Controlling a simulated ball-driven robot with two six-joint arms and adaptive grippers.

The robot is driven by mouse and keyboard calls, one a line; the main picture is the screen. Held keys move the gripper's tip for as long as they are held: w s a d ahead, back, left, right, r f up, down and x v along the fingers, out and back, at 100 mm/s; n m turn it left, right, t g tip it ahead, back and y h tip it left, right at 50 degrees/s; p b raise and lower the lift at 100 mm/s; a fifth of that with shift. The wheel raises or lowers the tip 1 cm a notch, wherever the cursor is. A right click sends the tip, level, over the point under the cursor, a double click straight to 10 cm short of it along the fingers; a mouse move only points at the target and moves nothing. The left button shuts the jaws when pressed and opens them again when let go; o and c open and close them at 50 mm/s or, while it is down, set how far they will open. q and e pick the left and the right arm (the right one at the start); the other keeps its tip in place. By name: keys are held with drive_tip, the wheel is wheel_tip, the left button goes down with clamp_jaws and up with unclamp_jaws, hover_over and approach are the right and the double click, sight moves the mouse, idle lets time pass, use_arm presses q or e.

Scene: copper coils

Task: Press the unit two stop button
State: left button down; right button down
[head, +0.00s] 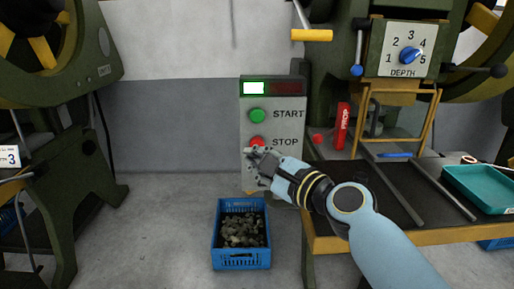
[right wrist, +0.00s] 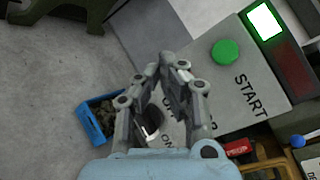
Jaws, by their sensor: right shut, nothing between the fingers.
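The green lamp (head: 254,88) on top is lit and the red lamp (head: 285,88) is dark. My right gripper (head: 252,153) is shut and empty, with its fingertips at the lower edge of the red button; I cannot tell whether they touch. In the right wrist view the gripper (right wrist: 170,62) hides the red button, and the green button (right wrist: 225,52) shows beside it. My left gripper is out of view.
A blue crate (head: 240,259) of dark scrap stands on the floor below the box. A bench (head: 380,236) with a teal tray (head: 484,187) is at the right, beside a machine with a depth dial (head: 408,54). A dark green machine (head: 70,150) stands at the left.

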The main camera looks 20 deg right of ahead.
sight(257, 144)
drive_tip(key=shift+w+d, duration=0.25)
drive_tip(key=shift+w, duration=0.55)
drive_tip(key=shift+w+d, duration=0.2)
drive_tip(key=shift+w, duration=0.6)
drive_tip(key=shift+w, duration=0.15)
drive_tip(key=shift+w+d, duration=0.1)
drive_tip(key=shift+w, duration=0.15)
drive_tip(key=shift+w+d, duration=0.15)
drive_tip(key=shift+w, duration=0.35)
idle(0.8)
idle(0.4)
drive_tip(key=shift+s+a, duration=0.25)
drive_tip(key=shift+s, duration=0.65)
